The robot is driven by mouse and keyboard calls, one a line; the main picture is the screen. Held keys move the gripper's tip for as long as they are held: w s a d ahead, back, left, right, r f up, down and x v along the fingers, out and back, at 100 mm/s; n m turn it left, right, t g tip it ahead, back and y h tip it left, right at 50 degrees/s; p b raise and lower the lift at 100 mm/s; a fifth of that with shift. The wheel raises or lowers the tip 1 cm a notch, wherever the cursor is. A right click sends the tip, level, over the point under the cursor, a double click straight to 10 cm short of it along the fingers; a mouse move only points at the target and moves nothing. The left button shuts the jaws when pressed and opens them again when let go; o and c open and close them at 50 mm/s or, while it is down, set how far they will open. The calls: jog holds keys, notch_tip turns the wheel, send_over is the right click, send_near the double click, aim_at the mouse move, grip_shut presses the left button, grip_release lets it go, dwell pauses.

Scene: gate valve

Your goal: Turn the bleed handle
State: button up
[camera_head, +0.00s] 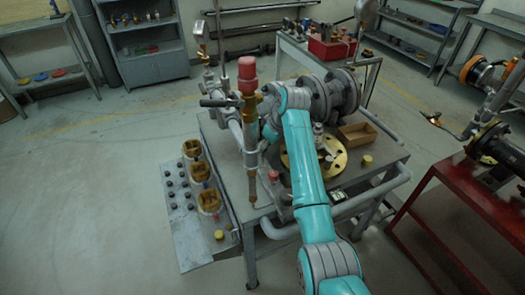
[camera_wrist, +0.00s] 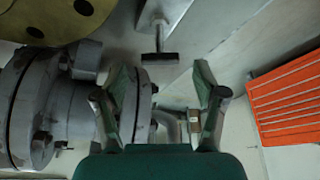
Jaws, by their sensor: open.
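My gripper (camera_wrist: 161,75) is open and empty in the wrist view, its two green fingers apart. A small T-shaped piece (camera_wrist: 158,57) with a dark crossbar and grey stem shows just beyond and between the fingertips; I cannot tell whether it is the bleed handle. No contact with it shows. My arm bends beside this pipe and hides my gripper there.
A grey flanged valve body (camera_head: 335,95) stands on the worktable (camera_head: 385,155), close left of my gripper in the wrist view. A brass flange (camera_head: 305,160) and cardboard box (camera_head: 357,134) share the table. Brass valves (camera_head: 200,173) stand along the left side. Open floor (camera_head: 110,200) lies farther left.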

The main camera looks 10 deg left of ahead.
aim_at(263, 157)
jog(key=shift+x, duration=1.75)
